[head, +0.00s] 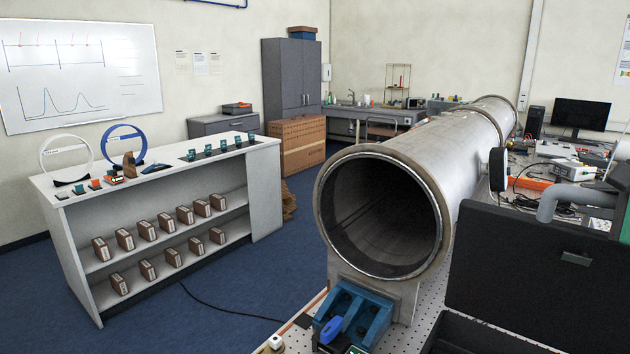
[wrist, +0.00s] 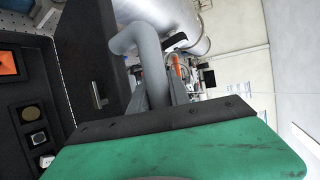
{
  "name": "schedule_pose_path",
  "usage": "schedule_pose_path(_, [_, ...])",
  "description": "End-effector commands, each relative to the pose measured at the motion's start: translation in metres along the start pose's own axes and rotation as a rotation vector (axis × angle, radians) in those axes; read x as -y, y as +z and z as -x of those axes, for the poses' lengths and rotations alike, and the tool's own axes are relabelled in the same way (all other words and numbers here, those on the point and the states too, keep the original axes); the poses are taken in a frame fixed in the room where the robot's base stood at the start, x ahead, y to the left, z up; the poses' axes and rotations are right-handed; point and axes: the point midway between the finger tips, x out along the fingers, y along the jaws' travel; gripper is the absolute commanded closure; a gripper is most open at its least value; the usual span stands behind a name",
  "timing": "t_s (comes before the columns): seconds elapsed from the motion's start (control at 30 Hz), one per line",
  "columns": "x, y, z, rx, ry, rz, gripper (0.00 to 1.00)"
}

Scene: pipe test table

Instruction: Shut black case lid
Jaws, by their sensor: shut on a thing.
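The black case lid (head: 520,250) stands raised at the right of the head view, with a small metal latch (head: 576,258) on its inner face. In the wrist view, my gripper (wrist: 166,94) is shut on a grey bent pipe (wrist: 149,62). The pipe's curved end is close to the lid's edge; I cannot tell if they touch. In the head view, the pipe (head: 570,195) shows above the lid's top edge.
A large metal pipe (head: 440,155) lies left of the case on a perforated table. Cables, a monitor (head: 581,114) and boxes crowd the bench behind.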

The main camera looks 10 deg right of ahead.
Motion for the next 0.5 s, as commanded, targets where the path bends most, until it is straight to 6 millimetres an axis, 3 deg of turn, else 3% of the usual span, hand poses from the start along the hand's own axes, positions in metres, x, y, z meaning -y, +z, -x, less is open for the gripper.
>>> schedule_pose_path(0.03, [-0.014, -0.003, 0.000, -0.001, -0.001, -0.005, 1.00])
schedule_pose_path(0.5, [-0.040, 0.012, 0.036, -0.001, -0.127, 0.044, 1.00])
